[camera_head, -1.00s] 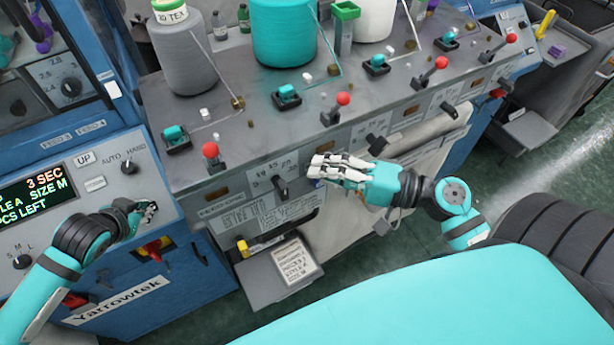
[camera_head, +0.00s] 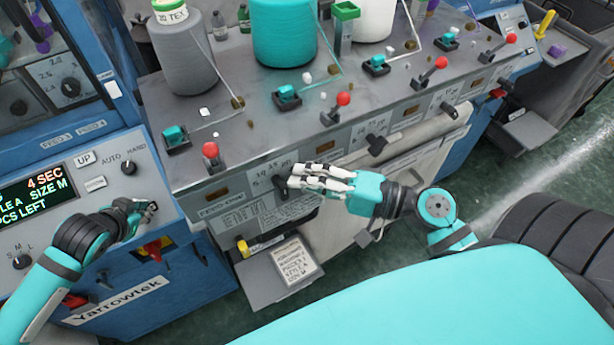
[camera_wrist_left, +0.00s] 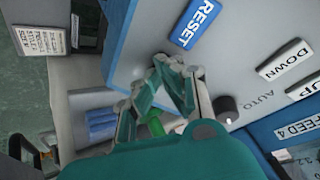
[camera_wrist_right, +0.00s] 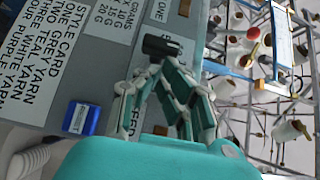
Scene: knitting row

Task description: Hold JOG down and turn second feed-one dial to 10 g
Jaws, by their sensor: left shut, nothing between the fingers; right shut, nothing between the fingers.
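My left gripper (camera_head: 150,207) is shut at the right edge of the blue machine's control panel (camera_head: 150,175). In the left wrist view its closed fingers (camera_wrist_left: 178,75) are beside the blue RESET label, and a green part (camera_wrist_left: 156,126) shows behind them. No JOG label is readable; the fingers hide part of the panel. My right gripper (camera_head: 292,182) is shut and empty, its fingertips beside the black dial (camera_head: 280,188) under a number scale, right of the FEED-ONE label. The dial (camera_wrist_right: 165,46) is just beyond the fingertips in the right wrist view; contact is unclear.
The display (camera_head: 38,192) reads 4 SEC. More black dials (camera_head: 376,145) and red-knobbed levers (camera_head: 343,99) line the grey machine. Cones of yarn (camera_head: 284,30) stand on top. A card (camera_head: 296,262) lies on a low shelf below. Open floor lies to the right.

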